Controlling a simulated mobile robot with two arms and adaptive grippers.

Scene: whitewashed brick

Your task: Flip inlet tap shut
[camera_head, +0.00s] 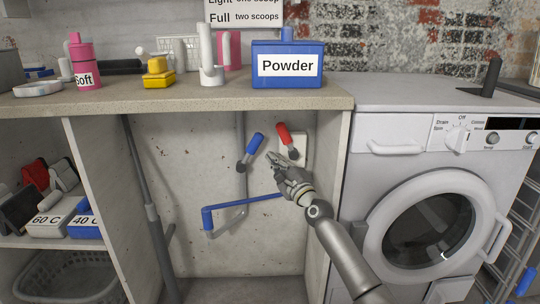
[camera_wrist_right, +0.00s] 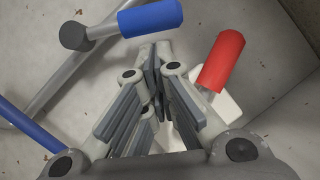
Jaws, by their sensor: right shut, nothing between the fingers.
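Two tap levers stick out from the wall of the open bay under the counter. The blue-handled lever (camera_head: 255,142) tilts up and to the right from a dark pivot, and it also shows at the top of the wrist view (camera_wrist_right: 150,18). The red-handled lever (camera_head: 283,134) stands just right of it, tilted up to the left, by a pale wall plate; it also shows in the wrist view (camera_wrist_right: 221,60). My right gripper (camera_head: 276,159) is shut and empty just below and between the two handles. I cannot tell whether it touches either. My left gripper is not in view.
A blue and grey pipe (camera_head: 240,203) runs low in the bay. The right panel (camera_head: 327,170) and washing machine (camera_head: 435,200) bound the right side. The counter (camera_head: 180,98) overhangs above, with a Powder box (camera_head: 288,80). A grey pipe (camera_head: 150,200) stands at left.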

